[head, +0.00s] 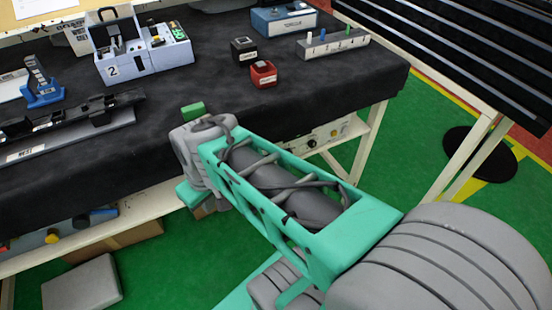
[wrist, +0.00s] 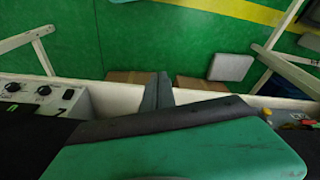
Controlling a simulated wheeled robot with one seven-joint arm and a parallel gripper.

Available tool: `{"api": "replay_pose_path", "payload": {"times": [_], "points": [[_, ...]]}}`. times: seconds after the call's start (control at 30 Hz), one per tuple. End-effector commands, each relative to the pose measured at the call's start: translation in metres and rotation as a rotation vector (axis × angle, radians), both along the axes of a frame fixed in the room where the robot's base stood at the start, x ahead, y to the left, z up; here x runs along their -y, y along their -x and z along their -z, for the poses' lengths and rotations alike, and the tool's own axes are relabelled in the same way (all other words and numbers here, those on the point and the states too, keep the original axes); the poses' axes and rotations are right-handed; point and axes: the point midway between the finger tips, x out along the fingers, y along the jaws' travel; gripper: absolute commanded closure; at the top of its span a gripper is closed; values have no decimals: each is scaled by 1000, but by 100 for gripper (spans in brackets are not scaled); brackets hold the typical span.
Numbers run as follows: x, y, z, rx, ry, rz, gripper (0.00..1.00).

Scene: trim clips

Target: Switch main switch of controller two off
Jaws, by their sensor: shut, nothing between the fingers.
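A grey-blue box marked "2" (head: 112,71) stands on the black-topped table at the back left in the head view. A knobbed panel (head: 318,140) sits under the table's front edge, partly behind my arm. A knobbed panel also shows at the left in the wrist view (wrist: 35,92), with a dark mark I cannot read surely. I cannot tell which is controller two, nor pick out its main switch. My gripper (wrist: 158,88) is shut and empty, right of the panel in the wrist view and apart from it. In the head view my arm hides its fingers.
Another panel with a yellow knob (head: 52,237) is under the table at the left. A black block (head: 244,50), a red block (head: 263,74) and a button strip (head: 333,45) are on the table. A slatted rack (head: 460,50) stands right.

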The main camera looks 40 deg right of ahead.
Motion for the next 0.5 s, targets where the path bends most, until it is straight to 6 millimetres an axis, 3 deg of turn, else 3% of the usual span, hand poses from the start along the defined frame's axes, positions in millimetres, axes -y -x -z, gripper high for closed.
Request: {"api": "replay_pose_path", "payload": {"times": [0.17, 0.27, 0.4, 0.5], "points": [[74, -22, 2, 14, -24, -293, 100], [130, -24, 7, 89, -30, -513, 100], [210, -5, 12, 255, 28, -778, 100], [250, 16, 14, 360, 110, -915, 100]]}}
